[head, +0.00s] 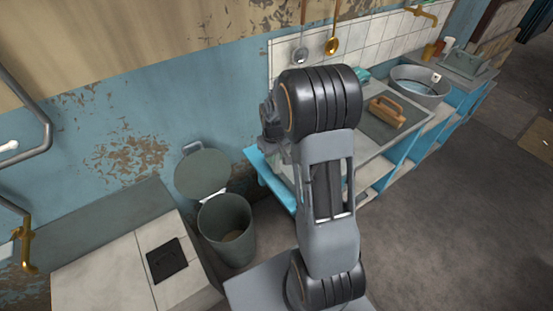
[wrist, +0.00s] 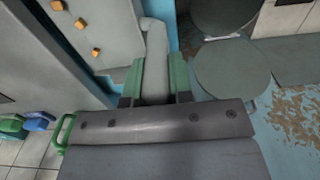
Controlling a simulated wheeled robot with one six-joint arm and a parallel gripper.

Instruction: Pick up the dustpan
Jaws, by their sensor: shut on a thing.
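My gripper (wrist: 160,78) has green pads on its two fingers. In the wrist view they are shut from both sides on a pale grey handle (wrist: 156,45), which I take to be the dustpan's. The handle runs up between the pads and bends at its top. Its lower end is hidden behind my gripper's body, and I cannot make out the full pan. In the head view my arm hides the gripper's tips and the dustpan, near the left end of the blue counter.
A grey bin (head: 228,232) with its round lid (head: 203,174) raised stands left of my arm. A pale cabinet (head: 115,275) is at the lower left. A blue counter (head: 403,148) holds a wooden-handled block (head: 386,111) and a metal basin (head: 420,88). Open floor lies right.

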